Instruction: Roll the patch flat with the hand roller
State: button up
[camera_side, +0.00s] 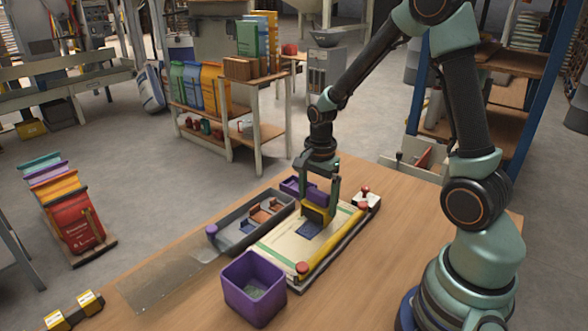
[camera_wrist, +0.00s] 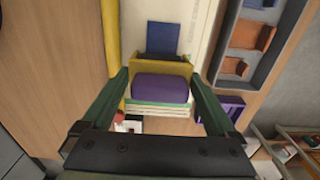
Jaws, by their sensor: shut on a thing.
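The hand roller (camera_side: 318,213) has a yellow frame and a purple grip. It also shows in the wrist view (camera_wrist: 160,87), between the two fingers. My gripper (camera_side: 318,197) is shut on it from above, one finger on each side; it shows in the wrist view too (camera_wrist: 159,78). The blue patch (camera_side: 309,229) lies on the cream sack (camera_side: 275,240), just in front of the roller. In the wrist view the patch (camera_wrist: 163,36) shows beyond the yellow frame, its near edge dark. I cannot tell whether the roller touches the patch or sack.
A yellow bar (camera_side: 332,243) with red knobs runs along the sack's right side. A grey tray (camera_side: 236,235) with brown and blue pieces lies left of it. A purple bin (camera_side: 250,293) stands in front. The wooden table (camera_side: 410,205) is clear at right.

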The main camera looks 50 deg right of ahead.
jog(key=shift+r, duration=3.05)
